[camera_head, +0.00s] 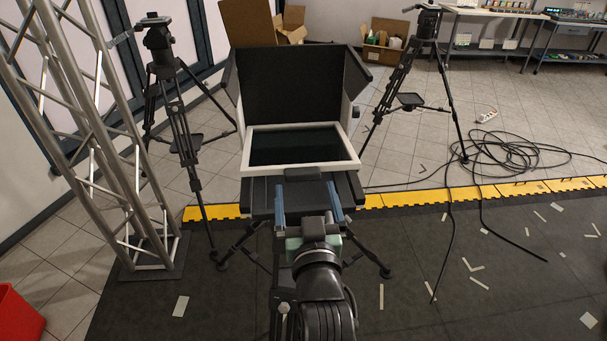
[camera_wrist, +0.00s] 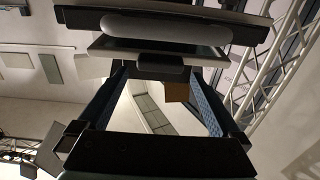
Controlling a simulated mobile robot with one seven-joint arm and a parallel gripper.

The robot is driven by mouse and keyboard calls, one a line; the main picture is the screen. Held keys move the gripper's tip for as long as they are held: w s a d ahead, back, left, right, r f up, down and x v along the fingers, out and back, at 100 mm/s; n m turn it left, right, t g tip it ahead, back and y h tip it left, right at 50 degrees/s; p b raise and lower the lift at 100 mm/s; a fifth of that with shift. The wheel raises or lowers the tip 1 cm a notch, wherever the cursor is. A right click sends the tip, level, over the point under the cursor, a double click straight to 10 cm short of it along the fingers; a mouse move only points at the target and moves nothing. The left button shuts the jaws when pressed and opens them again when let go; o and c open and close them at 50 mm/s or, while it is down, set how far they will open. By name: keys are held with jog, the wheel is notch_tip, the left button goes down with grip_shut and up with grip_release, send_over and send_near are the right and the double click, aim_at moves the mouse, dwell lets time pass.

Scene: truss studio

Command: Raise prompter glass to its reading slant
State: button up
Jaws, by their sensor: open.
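The prompter glass (camera_head: 304,145) is a dark pane in a pale frame, lying low and nearly flat in front of the black hood (camera_head: 293,85). A dark tab (camera_head: 304,174) sits at the middle of its near edge. My gripper (camera_head: 306,192) is open, with its two blue fingers apart just on the near side of the tab. In the wrist view the tab (camera_wrist: 160,72) shows beyond and between the fingertips of my gripper (camera_wrist: 158,82), below the pale frame edge (camera_wrist: 150,50). Contact with the tab cannot be told.
A metal truss (camera_head: 100,150) stands at the left, near a tripod (camera_head: 180,130). Another tripod (camera_head: 405,90) stands behind at right. Loose black cables (camera_head: 510,150) lie on the floor at right. Cardboard boxes (camera_head: 270,22) and equipment tables (camera_head: 500,14) are at the back.

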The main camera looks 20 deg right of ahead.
aim_at(303, 178)
jog(key=shift+p+x, duration=0.4)
jog(key=shift+x, duration=1.4)
grip_shut()
